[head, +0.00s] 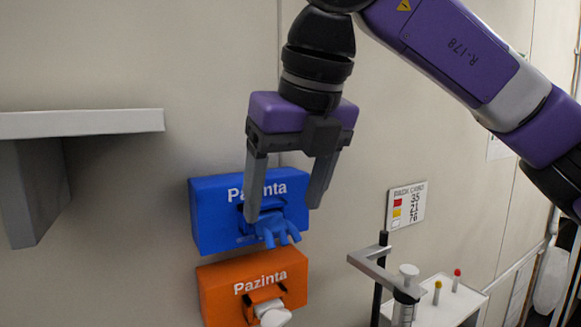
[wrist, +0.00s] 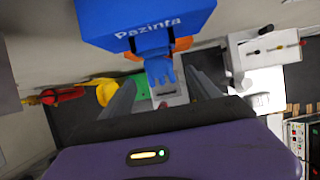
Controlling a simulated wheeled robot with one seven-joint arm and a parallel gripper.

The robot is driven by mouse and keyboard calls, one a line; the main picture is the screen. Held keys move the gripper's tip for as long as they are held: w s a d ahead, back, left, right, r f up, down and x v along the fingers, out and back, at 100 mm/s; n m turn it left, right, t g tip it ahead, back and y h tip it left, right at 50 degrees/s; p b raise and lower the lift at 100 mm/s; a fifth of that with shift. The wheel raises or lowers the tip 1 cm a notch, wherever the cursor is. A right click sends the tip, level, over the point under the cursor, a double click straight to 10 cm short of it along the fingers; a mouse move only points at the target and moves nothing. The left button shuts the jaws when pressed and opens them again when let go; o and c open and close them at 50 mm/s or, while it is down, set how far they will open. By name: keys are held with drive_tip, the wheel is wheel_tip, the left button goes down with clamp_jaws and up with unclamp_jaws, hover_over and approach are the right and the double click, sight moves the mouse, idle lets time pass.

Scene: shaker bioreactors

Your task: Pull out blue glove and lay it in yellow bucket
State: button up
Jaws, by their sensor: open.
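The blue glove (head: 277,231) hangs fingers-down out of the opening of the blue Pazinta box (head: 212,217) on the wall. In the wrist view the glove (wrist: 159,70) shows between the fingers of my gripper, below the blue box (wrist: 190,18). My gripper (head: 286,203) is open and points down in front of the blue box, its fingers on either side of the glove's upper part. I cannot tell whether they touch it. A yellow object (wrist: 106,92), perhaps the bucket, is partly hidden behind the left finger in the wrist view.
An orange Pazinta box (head: 218,295) with a white glove (head: 272,314) hangs directly below. A grey shelf (head: 80,122) juts out at left. A white tray (head: 450,297) and a metal stand (head: 372,268) are at lower right. A small sign (head: 406,206) is on the wall.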

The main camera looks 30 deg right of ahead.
sight(281, 230)
drive_tip(key=shift+x, duration=1.55)
drive_tip(key=c, duration=1)
drive_tip(key=shift+s, duration=0.45)
drive_tip(key=shift+s, duration=0.2)
drive_tip(key=shift+s+b, duration=0.2)
drive_tip(key=shift+b, duration=0.25)
drive_tip(key=shift+s, duration=0.35)
drive_tip(key=shift+s+b, duration=0.65)
drive_tip(key=shift+s, duration=0.1)
